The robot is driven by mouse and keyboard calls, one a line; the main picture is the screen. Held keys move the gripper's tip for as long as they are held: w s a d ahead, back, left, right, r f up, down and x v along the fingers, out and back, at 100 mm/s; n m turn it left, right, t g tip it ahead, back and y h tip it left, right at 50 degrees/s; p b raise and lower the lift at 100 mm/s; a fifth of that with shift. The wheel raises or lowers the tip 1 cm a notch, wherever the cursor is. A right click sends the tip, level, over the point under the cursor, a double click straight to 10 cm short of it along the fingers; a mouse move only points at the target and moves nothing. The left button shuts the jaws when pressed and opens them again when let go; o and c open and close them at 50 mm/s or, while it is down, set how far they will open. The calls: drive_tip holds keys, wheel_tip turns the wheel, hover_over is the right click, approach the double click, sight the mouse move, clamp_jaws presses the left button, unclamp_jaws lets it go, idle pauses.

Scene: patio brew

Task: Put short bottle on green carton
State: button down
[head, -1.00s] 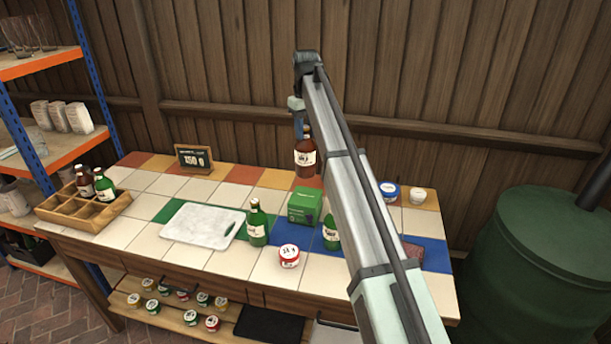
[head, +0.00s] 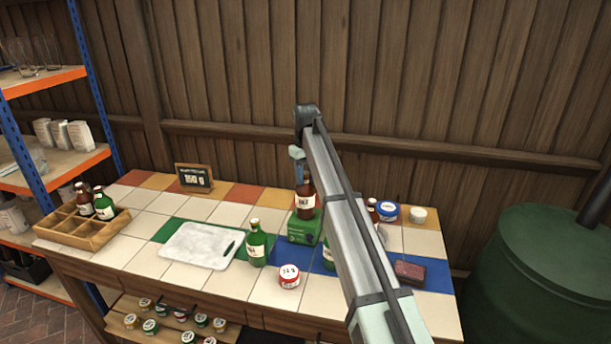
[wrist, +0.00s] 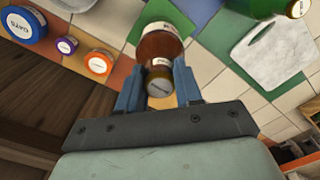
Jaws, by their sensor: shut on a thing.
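A short brown bottle (head: 305,200) with a pale label is upright directly over the green carton (head: 302,230) in the head view. Its base appears at the carton's top; I cannot tell whether it rests there or hangs just above. My gripper (wrist: 158,85) is shut on the bottle's upper part, with a blue finger on each side in the wrist view. The bottle (wrist: 160,45) hides most of what lies beneath it there. My arm covers the area right of the carton in the head view.
A green bottle (head: 257,244) stands left of the carton, and a red-and-white tin (head: 289,276) in front. Another green bottle (head: 328,257) is partly behind my arm. A white board (head: 200,246) lies left. A blue tin (head: 387,212) stands back right.

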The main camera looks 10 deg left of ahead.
drive_tip(key=c, duration=0.8)
unclamp_jaws()
drive_tip(key=shift+f, duration=0.1)
drive_tip(key=shift+o, duration=0.2)
wheel_tip(320, 180, up, 12)
